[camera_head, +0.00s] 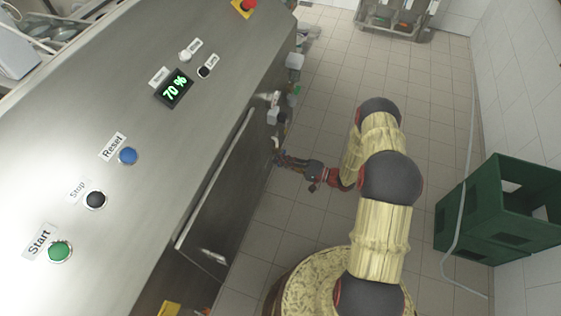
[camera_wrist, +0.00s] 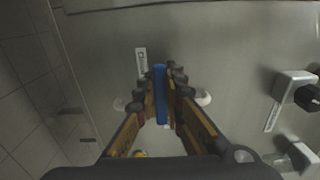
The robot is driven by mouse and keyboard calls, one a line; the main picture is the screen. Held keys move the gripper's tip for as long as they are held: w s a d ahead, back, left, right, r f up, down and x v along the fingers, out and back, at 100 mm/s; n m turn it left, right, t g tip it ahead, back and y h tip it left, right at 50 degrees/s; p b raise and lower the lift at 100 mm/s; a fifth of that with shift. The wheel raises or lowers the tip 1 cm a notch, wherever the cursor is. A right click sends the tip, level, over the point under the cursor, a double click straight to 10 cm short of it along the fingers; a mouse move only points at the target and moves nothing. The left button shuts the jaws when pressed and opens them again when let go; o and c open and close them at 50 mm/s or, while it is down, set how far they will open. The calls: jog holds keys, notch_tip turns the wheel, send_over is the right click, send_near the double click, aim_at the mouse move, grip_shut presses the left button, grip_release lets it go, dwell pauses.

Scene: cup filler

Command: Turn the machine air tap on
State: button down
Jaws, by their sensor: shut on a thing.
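In the wrist view a long blue tap handle (camera_wrist: 160,95) stands out from the machine's grey metal side, between the two fingers of my gripper (camera_head: 279,157). The fingers are shut on it. A small white label (camera_wrist: 141,62) with unreadable text is just left of the handle's top. Pale rounded parts (camera_wrist: 203,98) show behind the fingers, left and right; the tap's body is largely hidden. In the head view my gripper is at the machine's right side, and the handle cannot be made out there.
Metal fittings with dark knobs (camera_wrist: 294,85) stick out of the machine side right of my gripper. A green crate (camera_head: 500,210) with a pale hose (camera_head: 462,215) is on the right. The tiled floor between is clear. The display reads 70 %.

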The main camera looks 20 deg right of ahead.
jog(key=r+m, duration=0.1)
jog(key=m, duration=0.1)
jog(key=shift+m+p, duration=0.3)
jog(key=shift+p, duration=0.05)
jog(key=m, duration=0.1)
jog(key=r+m, duration=0.1)
jog(key=shift+w+d+r+m, duration=0.1)
jog(key=shift+w+d+m, duration=0.1)
jog(key=shift+m, duration=0.2)
jog(key=m, duration=0.1)
jog(key=r+m, duration=0.1)
jog(key=m, duration=0.1)
jog(key=w+m+p, duration=0.1)
jog(key=shift+d+r, duration=0.25)
jog(key=shift+d, duration=0.1)
jog(key=m, duration=0.2)
jog(key=w+m, duration=0.1)
jog(key=m, duration=0.1)
jog(key=shift+d+r, duration=0.35)
jog(key=shift+d, duration=0.05)
jog(key=shift+w+d+r+m, duration=0.15)
jog(key=shift+w+m, duration=0.1)
jog(key=shift+m, duration=0.45)
jog(key=shift+w+d+f+m, duration=0.1)
jog(key=shift+w+d+m, duration=0.15)
jog(key=shift+m, duration=0.45)
jog(key=shift+w+d+r+m, duration=0.1)
jog(key=shift+w+m, duration=0.15)
jog(key=shift+m, duration=0.45)
